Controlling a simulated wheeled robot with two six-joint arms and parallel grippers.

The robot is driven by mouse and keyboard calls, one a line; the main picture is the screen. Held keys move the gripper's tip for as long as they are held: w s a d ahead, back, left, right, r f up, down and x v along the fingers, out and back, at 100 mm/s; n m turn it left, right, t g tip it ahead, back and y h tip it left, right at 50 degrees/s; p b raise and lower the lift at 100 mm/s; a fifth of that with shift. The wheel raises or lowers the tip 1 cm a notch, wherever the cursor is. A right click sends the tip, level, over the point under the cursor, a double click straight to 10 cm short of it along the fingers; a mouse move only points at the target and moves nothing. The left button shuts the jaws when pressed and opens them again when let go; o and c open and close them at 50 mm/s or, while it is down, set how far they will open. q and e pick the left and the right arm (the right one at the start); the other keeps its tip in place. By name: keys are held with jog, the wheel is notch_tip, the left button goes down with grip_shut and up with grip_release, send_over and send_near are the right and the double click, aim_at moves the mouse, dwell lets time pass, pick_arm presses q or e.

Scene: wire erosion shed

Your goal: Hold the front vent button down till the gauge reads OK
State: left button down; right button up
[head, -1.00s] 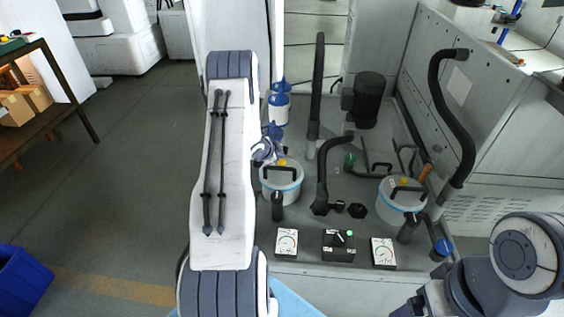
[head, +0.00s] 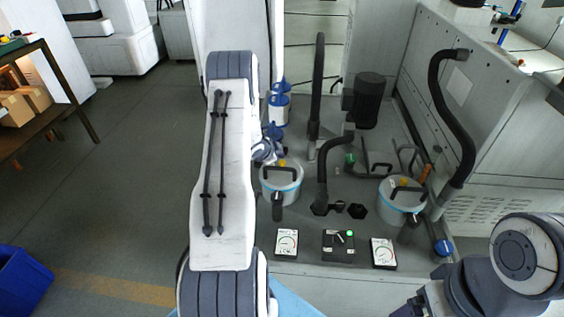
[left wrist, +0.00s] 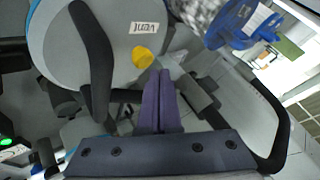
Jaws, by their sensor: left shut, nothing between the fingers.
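The pale canister (head: 283,191) on the left has a grey lid with a black handle and a yellow button (head: 282,162). In the left wrist view the yellow button (left wrist: 143,57) is by a label reading VENT, upside down. My left gripper (left wrist: 160,74) is shut and empty; its fingertips are close below and right of the button, and contact cannot be told. In the head view my left arm partly hides this gripper. A second canister (head: 401,213) has its own yellow button (head: 404,182). Two dial gauges (head: 287,243) (head: 383,253) stand in front; their readings are too small to tell.
A black switch box (head: 338,246) with a lit green lamp sits between the gauges. Black hoses (head: 322,175), a dark motor (head: 369,100) and blue-topped bottles (head: 278,108) crowd the area around the canisters. A grey machine wall (head: 500,130) stands right.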

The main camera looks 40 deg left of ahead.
aim_at(280, 163)
pick_arm(q)
jog(key=shift+f, duration=0.15)
dwell(0.4)
jog(key=shift+f+b, duration=0.3)
jog(key=shift+b, duration=0.05)
jog(key=shift+f+b, duration=0.45)
jog(key=shift+f, duration=0.1)
dwell(2.7)
jog(key=shift+r, duration=0.15)
dwell(0.6)
jog(key=shift+r+p, duration=0.8)
jog(key=shift+r, duration=0.05)
notch_tip(280, 163, up, 5)
jog(key=p, duration=0.4)
